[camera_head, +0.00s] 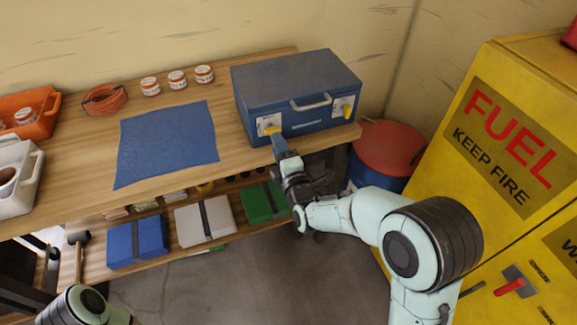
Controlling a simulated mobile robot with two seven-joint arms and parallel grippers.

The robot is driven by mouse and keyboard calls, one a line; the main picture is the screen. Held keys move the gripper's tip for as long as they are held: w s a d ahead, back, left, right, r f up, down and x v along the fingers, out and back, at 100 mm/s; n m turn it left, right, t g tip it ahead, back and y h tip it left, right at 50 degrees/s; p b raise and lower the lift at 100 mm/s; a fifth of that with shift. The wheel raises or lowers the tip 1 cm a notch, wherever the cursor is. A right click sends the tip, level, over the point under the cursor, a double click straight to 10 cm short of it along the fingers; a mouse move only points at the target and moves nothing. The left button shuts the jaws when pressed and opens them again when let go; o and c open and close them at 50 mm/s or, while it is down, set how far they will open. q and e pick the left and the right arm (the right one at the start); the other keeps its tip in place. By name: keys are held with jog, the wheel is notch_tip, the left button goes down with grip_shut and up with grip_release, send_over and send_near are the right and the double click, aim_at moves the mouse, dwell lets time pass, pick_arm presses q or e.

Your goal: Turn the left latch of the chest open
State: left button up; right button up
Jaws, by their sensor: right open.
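The blue chest (291,106) stands closed at the right end of the wooden workbench, with a grey handle (311,103) on its front. Its left latch (268,121) is a pale plate with a yellow lever, which looks roughly level. The right latch (344,107) has a yellow lever that looks tilted or upright. My right gripper (278,142) is open just in front of and below the left latch, its fingertips close to the yellow lever. I cannot tell whether they touch it. Of my left arm only a link shows at the bottom left; its gripper is out of view.
A blue mat (166,143) lies left of the chest, with several small jars and an orange cable coil (104,99) behind. Coloured boxes fill the lower shelf. A red-lidded drum (388,147) and a yellow fuel cabinet (490,150) stand right, close to my right arm.

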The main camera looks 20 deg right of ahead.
jog(key=s, duration=0.8)
jog(key=shift+s+d, duration=0.15)
